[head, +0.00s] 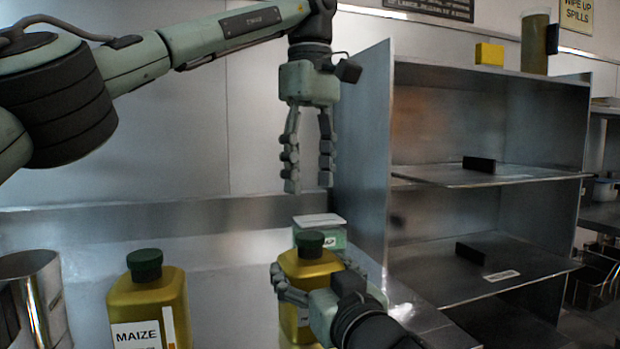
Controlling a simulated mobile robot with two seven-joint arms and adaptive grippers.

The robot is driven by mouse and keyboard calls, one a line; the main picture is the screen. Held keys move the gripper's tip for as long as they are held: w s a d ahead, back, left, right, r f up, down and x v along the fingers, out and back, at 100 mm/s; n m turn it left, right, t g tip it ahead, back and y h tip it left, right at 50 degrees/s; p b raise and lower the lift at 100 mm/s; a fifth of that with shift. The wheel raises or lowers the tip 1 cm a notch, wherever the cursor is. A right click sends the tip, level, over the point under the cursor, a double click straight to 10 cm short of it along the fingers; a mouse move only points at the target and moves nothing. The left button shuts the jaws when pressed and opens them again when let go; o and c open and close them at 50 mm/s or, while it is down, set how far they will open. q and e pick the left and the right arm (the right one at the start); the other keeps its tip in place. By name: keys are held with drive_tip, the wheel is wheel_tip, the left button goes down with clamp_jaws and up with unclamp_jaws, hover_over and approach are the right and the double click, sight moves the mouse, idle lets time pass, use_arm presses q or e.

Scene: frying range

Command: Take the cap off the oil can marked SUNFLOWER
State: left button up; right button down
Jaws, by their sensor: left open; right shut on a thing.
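A yellow oil can (305,268) with a dark green cap (309,244) stands upright at the centre of the head view. My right gripper (305,290) is shut around its body from the front right. Its label is hidden, so I cannot read its name. My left gripper (309,187) is open and empty, pointing down above this cap with a clear gap. A second yellow can (180,297), with a green cap (144,264) and a label reading MAIZE, stands upright to the left.
A green container with a pale lid (320,222) stands behind the held can. A metal shelf unit (392,150) rises close on the right. A shiny metal container (48,290) is at far left. A yellow block (489,54) lies on top of the shelf.

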sight(310, 235)
use_arm(q)
drive_tip(key=m, duration=1.5)
drive_tip(key=shift+f, duration=0.3)
wheel_tip(310, 235, down, 8)
drive_tip(key=shift+r, duration=0.25)
drive_tip(key=shift+c, duration=0.2)
